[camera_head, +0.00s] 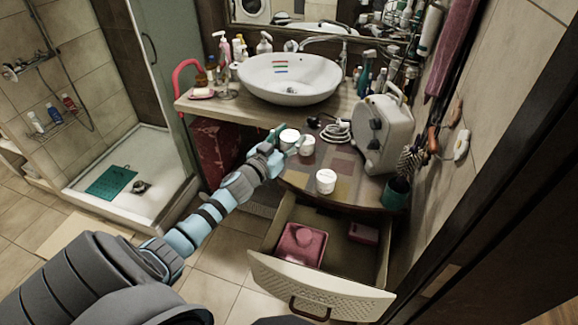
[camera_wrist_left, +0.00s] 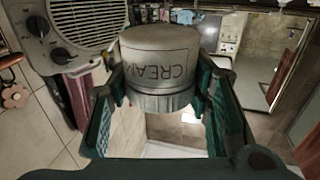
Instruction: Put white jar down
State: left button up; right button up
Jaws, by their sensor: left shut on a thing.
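A white jar (camera_head: 290,135) is held in my left gripper (camera_head: 284,138) over the left part of the counter. In the left wrist view the same jar (camera_wrist_left: 160,68) is large, with the word CREAM on it, gripped between two green fingers. The left wrist view shows floor tiles and a pale surface below it. I cannot tell the gap between the held jar and the counter. My right gripper is not in view.
A white basin (camera_head: 290,78) sits behind. The open drawer (camera_head: 318,287) holds pink boxes.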

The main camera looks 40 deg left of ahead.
pick_arm(q)
notch_tip(320, 180, down, 11)
jog(key=b, duration=0.7)
jog(key=shift+r, duration=0.4)
jog(key=shift+f, duration=0.25)
jog(key=o, duration=1.2)
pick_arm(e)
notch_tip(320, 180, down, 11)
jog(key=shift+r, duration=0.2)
pick_arm(q)
jog(key=s+b, duration=0.1)
jog(key=s, duration=0.3)
jog(key=s+d+b, duration=0.1)
jog(key=s+b, duration=0.1)
jog(key=s, duration=0.3)
jog(key=s+b, duration=0.2)
jog(key=s, duration=0.3)
jog(key=shift+s+d+r, duration=0.25)
jog(key=shift+d, duration=0.05)
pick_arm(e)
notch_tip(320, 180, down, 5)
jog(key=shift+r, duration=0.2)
